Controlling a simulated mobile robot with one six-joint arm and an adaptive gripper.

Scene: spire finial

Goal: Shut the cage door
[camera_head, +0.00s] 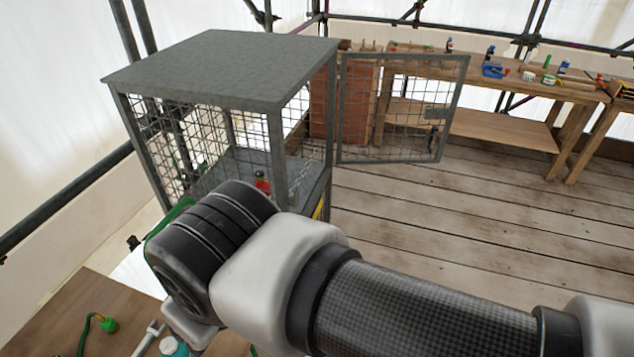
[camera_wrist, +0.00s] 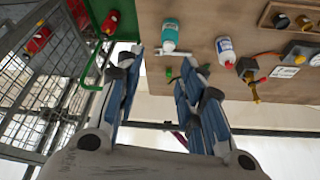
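The grey metal cage (camera_head: 220,70) stands at the upper left of the head view, with mesh sides and a solid roof. Its mesh door (camera_head: 405,110) stands wide open, swung out to the right from the cage's right post, with a small latch plate near its free edge. My gripper (camera_wrist: 163,62) is open and empty in the wrist view, its two blue-and-black fingers apart. It is hidden behind my arm in the head view. Cage mesh (camera_wrist: 45,105) fills the left of the wrist view, beside the gripper. The gripper is not touching the door in the head view.
A red object (camera_head: 262,184) is inside the cage. A near tabletop (camera_head: 115,310) lies at lower left; bottles (camera_wrist: 225,50) show on a brown surface in the wrist view. A workbench (camera_head: 510,85) stands behind the door. The plank floor (camera_head: 470,220) right of the cage is clear.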

